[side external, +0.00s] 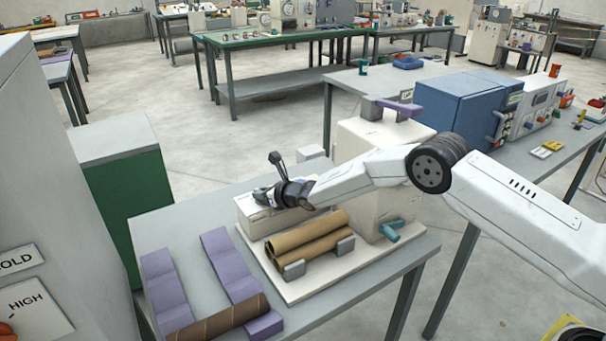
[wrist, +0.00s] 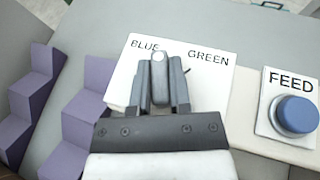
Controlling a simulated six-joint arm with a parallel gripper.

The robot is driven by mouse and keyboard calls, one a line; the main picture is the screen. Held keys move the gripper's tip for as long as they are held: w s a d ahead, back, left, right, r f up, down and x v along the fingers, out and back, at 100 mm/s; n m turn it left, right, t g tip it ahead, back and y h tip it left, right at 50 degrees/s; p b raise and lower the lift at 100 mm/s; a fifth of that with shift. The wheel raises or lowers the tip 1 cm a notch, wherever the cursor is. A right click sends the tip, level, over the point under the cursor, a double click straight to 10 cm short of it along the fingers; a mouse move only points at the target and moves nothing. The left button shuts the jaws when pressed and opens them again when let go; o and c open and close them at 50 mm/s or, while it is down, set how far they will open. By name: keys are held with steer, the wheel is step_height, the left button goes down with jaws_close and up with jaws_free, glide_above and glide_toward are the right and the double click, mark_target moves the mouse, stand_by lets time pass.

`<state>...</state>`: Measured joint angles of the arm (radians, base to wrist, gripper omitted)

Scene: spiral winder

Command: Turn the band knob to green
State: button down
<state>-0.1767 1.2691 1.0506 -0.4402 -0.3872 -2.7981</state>
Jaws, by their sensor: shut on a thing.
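A white panel (wrist: 120,76) with the words BLUE at left and GREEN at right lies under my gripper (wrist: 162,68) in the wrist view. In the side view my gripper (side external: 265,195) is down at the top of the white box (side external: 262,224), and the knob cannot be made out there.
A blue FEED button (wrist: 297,114) stands to the right of the panel. Purple stepped racks (side external: 228,262) lie left of the box; a brown tube (side external: 222,318) rests across their front. More brown tubes (side external: 310,238) lie in a grey cradle beside the box. A teal handle (side external: 390,232) sticks out nearby.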

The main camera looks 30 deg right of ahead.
steer(key=shift+w+r, duration=0.1)
steer(key=shift+r, duration=0.15)
steer(key=c, duration=0.7)
jaws_free()
steer(key=shift+o, duration=0.7)
steer(key=shift+f, duration=0.15)
steer(key=shift+s, duration=0.25)
steer(key=v, duration=0.7)
steer(key=shift+s, duration=0.2)
